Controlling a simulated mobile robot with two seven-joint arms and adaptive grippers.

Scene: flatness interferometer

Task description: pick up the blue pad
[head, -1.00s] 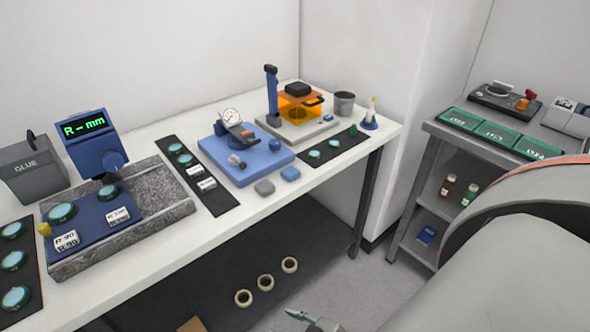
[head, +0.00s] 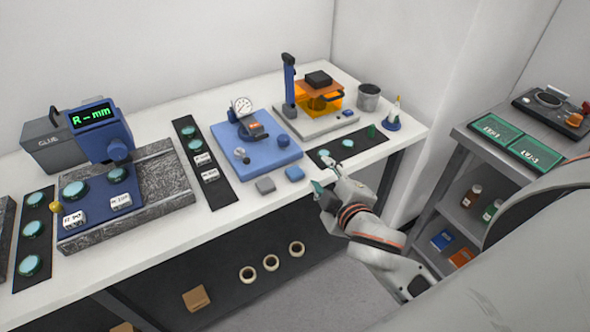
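The small blue pad (head: 294,174) lies on the white bench near its front edge. It is just right of a similar grey pad (head: 265,185) and in front of the blue base with a dial gauge (head: 262,150). My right gripper (head: 325,177) is at the bench's front edge, a short way right of the blue pad and apart from it. Its two fingers look spread, with nothing seen between them. My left gripper is not in view.
A black mat (head: 372,148) with green-rimmed discs lies behind my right gripper. An orange-shielded device (head: 320,100) and a grey cup (head: 368,97) stand at the back. The bench front left of the grey pad is clear. A grey shelf cart (head: 470,150) stands at right.

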